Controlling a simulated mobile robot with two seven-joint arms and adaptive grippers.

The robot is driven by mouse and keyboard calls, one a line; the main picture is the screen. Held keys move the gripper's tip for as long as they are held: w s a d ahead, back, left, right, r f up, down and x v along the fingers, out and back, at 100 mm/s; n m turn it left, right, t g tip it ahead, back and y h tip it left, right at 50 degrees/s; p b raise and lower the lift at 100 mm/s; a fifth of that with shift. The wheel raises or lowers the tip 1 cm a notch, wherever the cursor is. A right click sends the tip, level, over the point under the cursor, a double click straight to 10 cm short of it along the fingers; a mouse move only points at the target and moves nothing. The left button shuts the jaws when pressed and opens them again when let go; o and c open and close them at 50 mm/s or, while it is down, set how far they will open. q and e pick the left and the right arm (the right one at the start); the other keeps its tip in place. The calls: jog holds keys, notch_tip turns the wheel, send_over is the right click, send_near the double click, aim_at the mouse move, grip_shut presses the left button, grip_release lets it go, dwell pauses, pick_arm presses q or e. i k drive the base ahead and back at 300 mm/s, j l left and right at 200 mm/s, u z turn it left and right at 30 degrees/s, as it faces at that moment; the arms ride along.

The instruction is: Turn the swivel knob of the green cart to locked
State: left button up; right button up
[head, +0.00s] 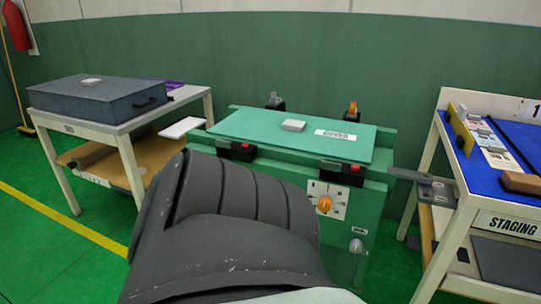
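The green cart (300,150) stands in the middle, with a flat green top bearing a "COVER" label. Its front panel has an orange knob (324,204) on a white plate with marks around it. Lower right on the panel is a smaller grey knob (356,245) under a small white label, too small to read surely. I cannot tell which position either knob points to. My dark grey arm covers the cart's lower left front. Neither gripper shows in the view.
A grey bracket (428,185) juts between the cart and the staging table (508,224) at right. A table with a dark grey case (100,97) stands left. Green floor is clear at lower left.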

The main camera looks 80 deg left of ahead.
aim_at(356, 246)
jog(key=u, duration=1.85)
jog(key=i+l+u, duration=0.15)
jog(key=u, duration=1.35)
jog(key=i+l, duration=0.1)
jog(key=l, duration=0.75)
jog(key=i+l, duration=0.15)
jog(key=l, duration=0.3)
jog(key=i+l, duration=0.1)
jog(key=l, duration=0.35)
jog(key=j+z, duration=0.2)
jog(key=z, duration=0.3)
jog(key=k+j+z, duration=0.15)
jog(key=z, duration=0.3)
jog(key=k+z, duration=0.25)
jog(key=k, duration=0.2)
jog(key=k+l+z, duration=0.1)
jog(key=k+z, duration=0.15)
jog(key=k, duration=0.15)
